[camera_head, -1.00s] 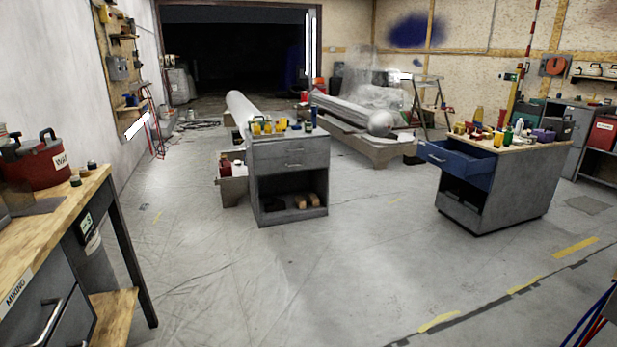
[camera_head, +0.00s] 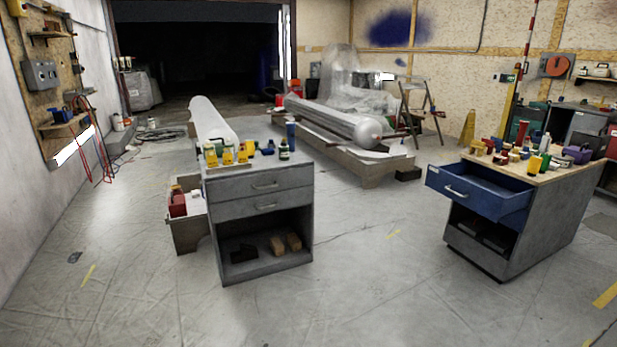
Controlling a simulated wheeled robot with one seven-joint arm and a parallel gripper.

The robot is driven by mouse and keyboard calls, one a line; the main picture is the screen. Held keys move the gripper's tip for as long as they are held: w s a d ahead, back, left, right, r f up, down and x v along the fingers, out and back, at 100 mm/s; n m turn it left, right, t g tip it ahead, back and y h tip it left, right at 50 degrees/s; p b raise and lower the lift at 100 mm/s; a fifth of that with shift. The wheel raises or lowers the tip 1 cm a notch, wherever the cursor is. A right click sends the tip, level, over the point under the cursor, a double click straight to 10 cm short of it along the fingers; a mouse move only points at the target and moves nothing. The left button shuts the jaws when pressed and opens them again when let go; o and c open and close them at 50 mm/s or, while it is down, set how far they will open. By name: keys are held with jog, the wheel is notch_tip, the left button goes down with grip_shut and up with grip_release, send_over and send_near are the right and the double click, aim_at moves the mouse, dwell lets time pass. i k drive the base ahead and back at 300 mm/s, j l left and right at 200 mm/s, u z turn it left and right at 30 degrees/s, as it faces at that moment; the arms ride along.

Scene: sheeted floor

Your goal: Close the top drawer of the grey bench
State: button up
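A grey bench (camera_head: 262,258) with a grey top stands left of centre. Its top drawer (camera_head: 264,185) and the drawer below it (camera_head: 265,206) look flush with the front, with an open shelf under them. At the right, a second grey-bodied bench (camera_head: 540,235) has a wooden top. Its blue top drawer (camera_head: 482,197) is pulled out toward the left, with a pale bar handle on its front. Below that drawer is an open space. My gripper is not in view.
Bottles and small containers stand on both benches. A low stand with a red container (camera_head: 178,203) sits left of the centre bench. A wrapped cylinder (camera_head: 335,120) lies on supports behind, near a stepladder (camera_head: 418,107). The floor in front and between the benches is clear.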

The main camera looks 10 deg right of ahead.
aim_at(488, 193)
jog(key=i+z, duration=0.45)
jog(key=i, duration=0.35)
jog(key=i+j+z, duration=0.2)
jog(key=i+z, duration=0.25)
jog(key=i, duration=0.35)
jog(key=i+l+z, duration=0.15)
jog(key=i, duration=0.5)
jog(key=i+l+z, duration=0.15)
jog(key=i, duration=0.55)
